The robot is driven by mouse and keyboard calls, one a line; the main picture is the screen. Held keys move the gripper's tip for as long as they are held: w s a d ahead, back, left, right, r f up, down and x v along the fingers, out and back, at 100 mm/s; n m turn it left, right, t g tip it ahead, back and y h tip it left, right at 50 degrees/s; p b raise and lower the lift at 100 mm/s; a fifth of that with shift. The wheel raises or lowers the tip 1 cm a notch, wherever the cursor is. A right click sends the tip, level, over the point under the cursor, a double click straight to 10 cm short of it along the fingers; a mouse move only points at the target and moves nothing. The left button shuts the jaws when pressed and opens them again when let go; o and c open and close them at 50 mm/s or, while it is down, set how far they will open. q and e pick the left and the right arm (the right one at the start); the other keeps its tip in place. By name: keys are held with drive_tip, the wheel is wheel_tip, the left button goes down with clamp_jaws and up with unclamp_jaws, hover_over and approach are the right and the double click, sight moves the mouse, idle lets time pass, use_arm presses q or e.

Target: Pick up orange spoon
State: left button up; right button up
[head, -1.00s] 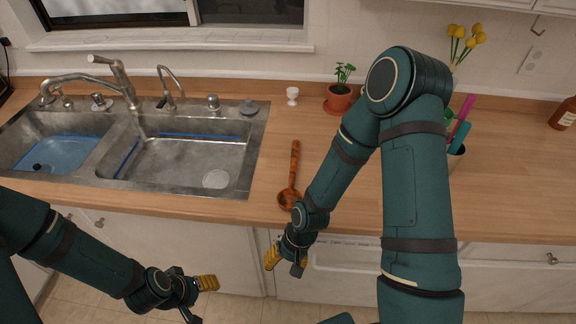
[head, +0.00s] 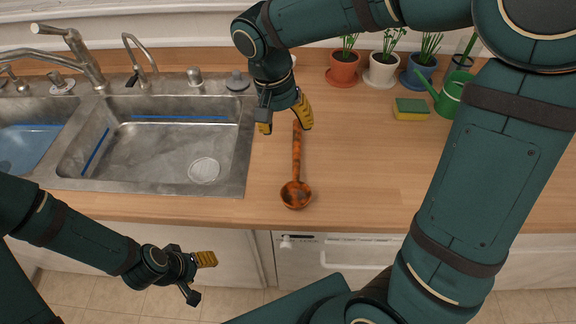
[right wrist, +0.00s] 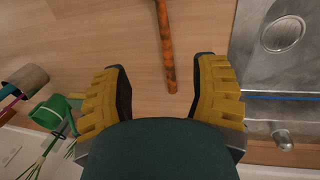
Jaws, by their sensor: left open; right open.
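The orange spoon (head: 297,172) lies on the wooden counter right of the sink, its bowl toward the front edge and its handle toward the back. My right gripper (head: 285,127) is open above the handle's back end. In the right wrist view, the handle (right wrist: 167,50) of the spoon comes down from the top, its end in line with the gap between the open fingers of the right gripper (right wrist: 165,95). The fingers do not touch it; the bowl is out of that view. My left gripper (head: 200,277) is open and empty, low in front of the cabinets.
The metal sink (head: 245,150) is left of the spoon. Potted plants (head: 382,70), a green watering can (head: 449,95) and a sponge (head: 411,109) stand at the back right. The counter (head: 370,170) right of the spoon is clear.

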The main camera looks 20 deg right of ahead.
sight(295, 166)
drive_tip(key=f+b, duration=0.1)
drive_tip(key=f, duration=0.2)
drive_tip(key=d+f+b, duration=0.1)
drive_tip(key=f, duration=0.2)
drive_tip(key=f+b, duration=0.1)
drive_tip(key=f, duration=0.3)
drive_tip(key=shift+d, duration=0.2)
drive_tip(key=shift+s+d+f+b, duration=0.15)
drive_tip(key=shift+f+b, duration=0.1)
drive_tip(key=shift+f, duration=0.7)
drive_tip(key=shift+s+d+f+b, duration=0.1)
drive_tip(key=shift+s+f+b, duration=0.15)
drive_tip(key=shift+f, duration=0.65)
drive_tip(key=shift+s+d+f+b, duration=0.15)
drive_tip(key=shift+f+b, duration=0.15)
drive_tip(key=shift+f, duration=0.65)
use_arm(q)
drive_tip(key=f, duration=0.3)
drive_tip(key=w+f, duration=0.1)
drive_tip(key=f, duration=0.1)
drive_tip(key=shift+f, duration=0.2)
use_arm(e)
drive_tip(key=shift+r, duration=0.1)
drive_tip(key=shift+c, duration=0.4)
clamp_jaws()
